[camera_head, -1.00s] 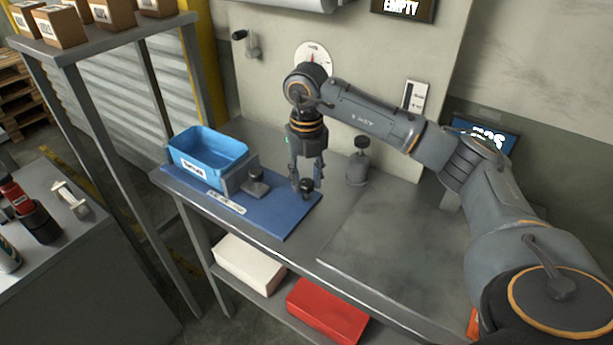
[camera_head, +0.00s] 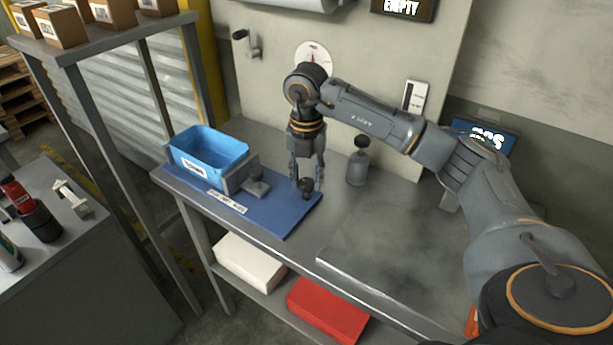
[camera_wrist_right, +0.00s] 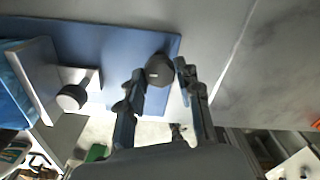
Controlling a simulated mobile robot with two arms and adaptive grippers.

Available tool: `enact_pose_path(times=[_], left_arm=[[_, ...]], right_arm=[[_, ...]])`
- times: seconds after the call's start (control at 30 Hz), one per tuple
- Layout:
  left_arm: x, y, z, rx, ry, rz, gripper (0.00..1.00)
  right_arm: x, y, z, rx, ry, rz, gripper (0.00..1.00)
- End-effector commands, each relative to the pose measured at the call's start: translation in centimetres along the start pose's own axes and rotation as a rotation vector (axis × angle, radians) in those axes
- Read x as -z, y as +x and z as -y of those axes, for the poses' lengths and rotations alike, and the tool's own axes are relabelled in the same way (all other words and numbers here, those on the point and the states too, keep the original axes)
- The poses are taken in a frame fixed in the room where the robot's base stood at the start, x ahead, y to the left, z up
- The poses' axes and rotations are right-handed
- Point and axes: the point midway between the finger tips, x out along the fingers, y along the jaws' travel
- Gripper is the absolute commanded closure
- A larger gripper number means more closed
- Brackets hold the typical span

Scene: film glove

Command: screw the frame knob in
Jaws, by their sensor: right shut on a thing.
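A dark round knob (camera_head: 306,184) stands upright at the right corner of the blue board (camera_head: 285,222). My right gripper (camera_head: 306,180) points down over it, its two fingers around the knob. In the right wrist view the knob (camera_wrist_right: 160,70) sits between the fingertips (camera_wrist_right: 162,76), and the gripper is shut on it. What lies under the knob is hidden. A second dark knob (camera_head: 257,186) on a small grey base stands to the left, beside the grey plate (camera_head: 240,175); it also shows in the wrist view (camera_wrist_right: 72,97). My left gripper is not in view.
A blue bin (camera_head: 208,155) stands on the board's left part. A grey canister with a black top (camera_head: 358,165) stands close right of the gripper. The table's right part (camera_head: 400,240) is clear. White and red boxes (camera_head: 328,310) lie on the shelf below.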

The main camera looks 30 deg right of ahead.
Motion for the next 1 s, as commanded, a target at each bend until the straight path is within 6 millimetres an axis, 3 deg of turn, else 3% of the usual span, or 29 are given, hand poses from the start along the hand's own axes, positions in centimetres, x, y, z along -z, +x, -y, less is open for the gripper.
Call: enact_pose_path(times=[0.27,0.3,0.4,0.77,1.0], left_arm=[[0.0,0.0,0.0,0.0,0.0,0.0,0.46],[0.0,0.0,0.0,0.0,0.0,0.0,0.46],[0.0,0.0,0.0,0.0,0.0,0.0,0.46],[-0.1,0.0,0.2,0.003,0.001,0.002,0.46],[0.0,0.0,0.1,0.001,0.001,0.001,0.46]], right_arm=[[-0.1,-0.2,0.0,-0.004,0.002,0.003,0.97],[-0.1,-0.2,0.0,-0.004,0.002,0.003,0.58],[-0.1,-0.1,0.0,-0.003,0.001,0.003,0.42],[-0.1,-0.6,-0.1,-0.002,0.0,0.002,0.42],[-0.1,-4.8,-0.1,-0.006,0.0,0.005,0.42]])
